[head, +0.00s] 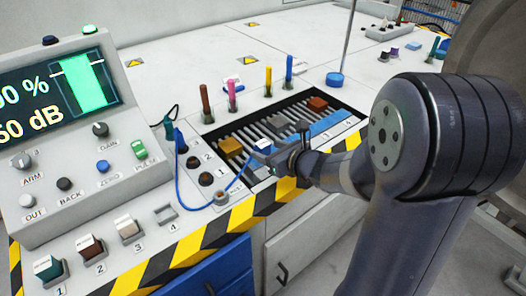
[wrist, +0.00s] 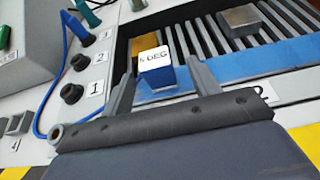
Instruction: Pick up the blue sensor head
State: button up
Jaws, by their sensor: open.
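The blue sensor head (head: 262,143) is a small blue block with a white top. In the wrist view the block (wrist: 157,74) shows "DEG" on its label; the character before it is unclear. It stands at the near edge of the ribbed tray. My gripper (wrist: 162,82) is open, with one finger on each side of the block and a visible gap on the left. Whether the right finger touches it I cannot tell. In the head view my gripper (head: 274,152) reaches it from the right and partly hides it.
The ribbed tray (head: 255,165) also holds a yellow block (head: 230,146), a grey block (head: 277,123) and a red-brown block (head: 317,103). A blue cable (head: 181,190) loops from a socket panel on the left. Coloured pens (head: 268,82) stand behind the tray. A control console (head: 75,140) stands left.

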aim_at(259, 148)
jog(key=x, duration=0.5)
jog(key=shift+a+f+b, duration=0.15)
jog(key=shift+a+b, duration=0.05)
jog(key=shift+b, duration=0.15)
